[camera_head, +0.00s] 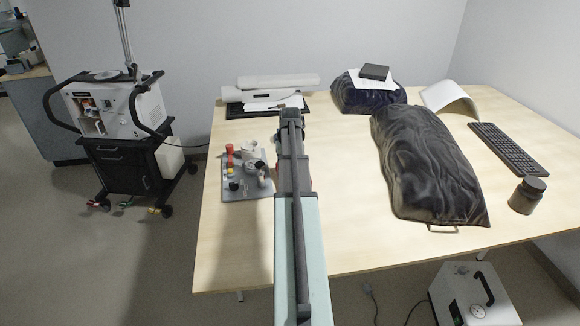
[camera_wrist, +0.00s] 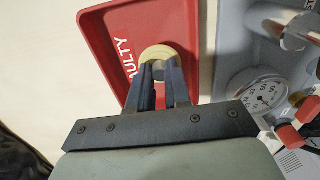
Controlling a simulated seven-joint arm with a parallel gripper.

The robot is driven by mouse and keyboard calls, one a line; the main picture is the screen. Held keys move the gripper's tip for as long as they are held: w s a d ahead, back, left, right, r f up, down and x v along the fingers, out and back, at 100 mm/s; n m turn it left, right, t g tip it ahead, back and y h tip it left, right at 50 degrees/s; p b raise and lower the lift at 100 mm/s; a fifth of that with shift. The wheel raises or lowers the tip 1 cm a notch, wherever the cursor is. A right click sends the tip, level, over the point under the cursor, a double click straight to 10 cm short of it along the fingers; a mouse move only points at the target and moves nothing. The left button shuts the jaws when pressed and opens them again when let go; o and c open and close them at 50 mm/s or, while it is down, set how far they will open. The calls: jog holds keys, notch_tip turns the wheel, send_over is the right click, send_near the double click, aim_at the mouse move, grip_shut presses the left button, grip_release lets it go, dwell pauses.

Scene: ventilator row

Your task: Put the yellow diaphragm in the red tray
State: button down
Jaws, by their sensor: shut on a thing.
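In the wrist view my gripper (camera_wrist: 160,72) is shut on the yellow diaphragm (camera_wrist: 157,51), a pale yellow round piece at the fingertips. The fingers partly cover it. The red tray (camera_wrist: 104,43), with white lettering ending in "ULTY", lies below the fingers, and the diaphragm appears over its inside. I cannot tell how high it is above the tray floor. In the head view my arm hides the gripper, the diaphragm and most of the red tray; a sliver of red shows beside the arm.
A grey board (camera_head: 236,194) with several parts, including a red piece (camera_head: 229,150) and a small yellow piece (camera_head: 230,171), lies left of my arm. A gauge (camera_wrist: 258,92) is near the tray in the wrist view. A dark bag (camera_head: 425,165) lies to the right, with bare table between.

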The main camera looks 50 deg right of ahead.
jog(key=shift+f, duration=0.3)
jog(key=c, duration=1.1)
grip_release()
jog(key=shift+r, duration=0.1)
notch_tip(320, 180, up, 13)
jog(key=shift+r, duration=0.1)
